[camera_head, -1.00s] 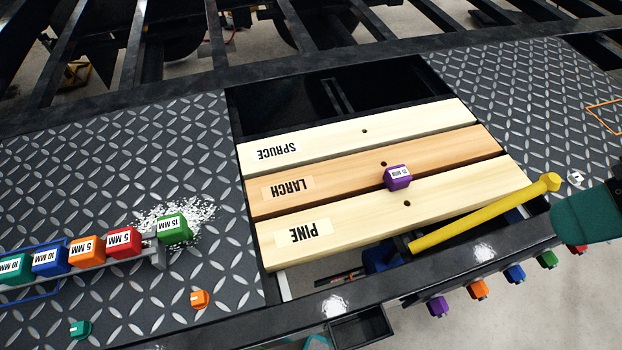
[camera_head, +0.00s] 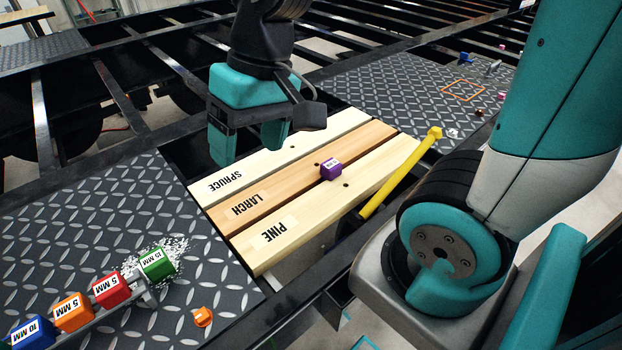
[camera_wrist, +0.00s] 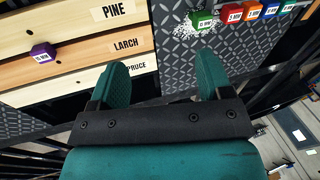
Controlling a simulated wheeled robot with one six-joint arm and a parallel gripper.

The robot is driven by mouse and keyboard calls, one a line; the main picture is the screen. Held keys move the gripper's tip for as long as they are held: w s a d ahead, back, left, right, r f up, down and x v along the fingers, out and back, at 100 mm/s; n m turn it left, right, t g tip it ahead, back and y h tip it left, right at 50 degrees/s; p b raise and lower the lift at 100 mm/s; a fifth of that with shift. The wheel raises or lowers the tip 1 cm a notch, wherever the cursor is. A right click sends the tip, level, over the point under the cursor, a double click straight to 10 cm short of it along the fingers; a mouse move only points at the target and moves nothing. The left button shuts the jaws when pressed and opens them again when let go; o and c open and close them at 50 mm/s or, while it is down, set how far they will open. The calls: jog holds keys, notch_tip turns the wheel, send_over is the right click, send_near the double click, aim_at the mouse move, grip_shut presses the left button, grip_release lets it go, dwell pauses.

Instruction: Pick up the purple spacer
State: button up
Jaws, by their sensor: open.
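The purple spacer (camera_head: 330,168) is a small cube with a white label. It sits on the wooden boards, on the LARCH board (camera_head: 300,175) by its edge with the PINE board (camera_head: 330,210). In the wrist view the purple spacer (camera_wrist: 43,53) is at the left, away from the fingers. My gripper (camera_head: 250,145) is teal, open and empty. In the head view it shows over the far left end of the SPRUCE board (camera_head: 270,150), apart from the spacer. In the wrist view its two fingers (camera_wrist: 163,78) are spread wide with nothing between them.
A small orange piece (camera_head: 203,317) lies nearby. Dark frame beams surround everything.

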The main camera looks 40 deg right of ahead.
jog(key=w+d+f+m+h+b, duration=0.1)
jog(key=w+d+f+m, duration=0.1)
jog(key=w+d+m, duration=0.3)
jog(key=w+d+f+m+h+b, duration=0.1)
jog(key=w+d+f+m, duration=0.2)
jog(key=d+m, duration=0.35)
jog(key=m+h, duration=0.1)
jog(key=m, duration=0.7)
send_over(332, 164)
jog(key=shift+g, duration=0.4)
jog(key=f, duration=1.4)
jog(key=shift+w+d+f, duration=0.2)
jog(key=shift+w, duration=0.15)
jog(key=shift+s+a+f+p, duration=0.15)
jog(key=shift+f+p, duration=0.2)
jog(key=shift+f, duration=1.25)
jog(key=shift+s+f+p, duration=0.1)
jog(key=shift+f+p, duration=0.2)
jog(key=shift+f, duration=1.3)
jog(key=c, duration=1)
